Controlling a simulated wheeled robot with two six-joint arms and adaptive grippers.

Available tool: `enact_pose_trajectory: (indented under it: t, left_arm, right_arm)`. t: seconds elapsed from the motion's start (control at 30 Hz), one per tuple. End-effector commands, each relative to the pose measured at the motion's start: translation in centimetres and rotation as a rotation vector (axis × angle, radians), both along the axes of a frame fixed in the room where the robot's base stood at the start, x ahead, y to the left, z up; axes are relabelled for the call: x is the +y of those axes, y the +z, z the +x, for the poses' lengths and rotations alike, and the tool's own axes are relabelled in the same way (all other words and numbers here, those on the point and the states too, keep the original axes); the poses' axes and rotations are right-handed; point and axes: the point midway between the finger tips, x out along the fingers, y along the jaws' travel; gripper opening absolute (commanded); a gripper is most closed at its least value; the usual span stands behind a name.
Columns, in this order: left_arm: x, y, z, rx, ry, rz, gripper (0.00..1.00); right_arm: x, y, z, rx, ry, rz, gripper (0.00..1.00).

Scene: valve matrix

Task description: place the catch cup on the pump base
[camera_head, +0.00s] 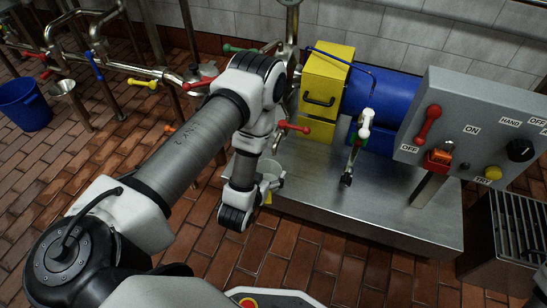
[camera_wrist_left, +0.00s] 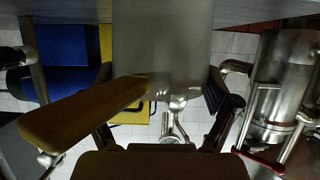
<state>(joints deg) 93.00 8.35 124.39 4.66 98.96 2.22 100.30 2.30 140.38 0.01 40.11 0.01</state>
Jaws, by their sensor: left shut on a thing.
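The catch cup, a small light-grey metal cup (camera_head: 270,168), is at the left end of the pump base in the head view, partly hidden behind my left wrist. My left gripper (camera_head: 266,184) is shut on it; the fingers are mostly hidden there. In the left wrist view a broad grey surface, probably the cup (camera_wrist_left: 162,45), fills the space between the dark fingers of the left gripper (camera_wrist_left: 162,92). The pump base (camera_head: 330,215) is a wide steel plinth. I cannot tell whether the cup touches it. My right gripper is not in view.
A grey control panel (camera_head: 470,125) is at right. Pipes with coloured valve levers run along the left. A blue bucket (camera_head: 24,104) stands far left.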

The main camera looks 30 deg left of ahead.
Motion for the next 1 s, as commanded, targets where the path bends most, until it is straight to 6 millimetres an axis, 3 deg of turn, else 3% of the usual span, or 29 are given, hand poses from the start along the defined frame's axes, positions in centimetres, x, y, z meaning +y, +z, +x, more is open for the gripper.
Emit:
enact_pose_trajectory:
  t: [0.17, 0.37, 0.43, 0.8, 0.83, 1.0]
  left_arm:
    - [0.4, -0.2, 1.7, -0.002, 0.001, 0.001, 0.54]
    - [1.4, -0.3, 5.8, -0.004, 0.001, 0.000, 0.54]
    - [1.3, -0.8, 5.6, 0.001, 0.000, 0.000, 0.54]
    - [1.3, -0.6, 5.5, 0.002, 0.000, 0.000, 0.54]
    - [1.3, -0.5, 5.5, 0.002, 0.000, 0.000, 0.99]
    - [1.3, -0.5, 5.5, 0.002, 0.000, 0.000, 1.00]
  right_arm:
    - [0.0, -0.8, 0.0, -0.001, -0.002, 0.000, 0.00]
    - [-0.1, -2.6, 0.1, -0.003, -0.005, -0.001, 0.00]
    - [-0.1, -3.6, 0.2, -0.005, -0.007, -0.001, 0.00]
    - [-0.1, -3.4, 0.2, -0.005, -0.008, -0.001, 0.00]
    - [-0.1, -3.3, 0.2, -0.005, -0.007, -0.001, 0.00]
    - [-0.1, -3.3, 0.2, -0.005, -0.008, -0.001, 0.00]
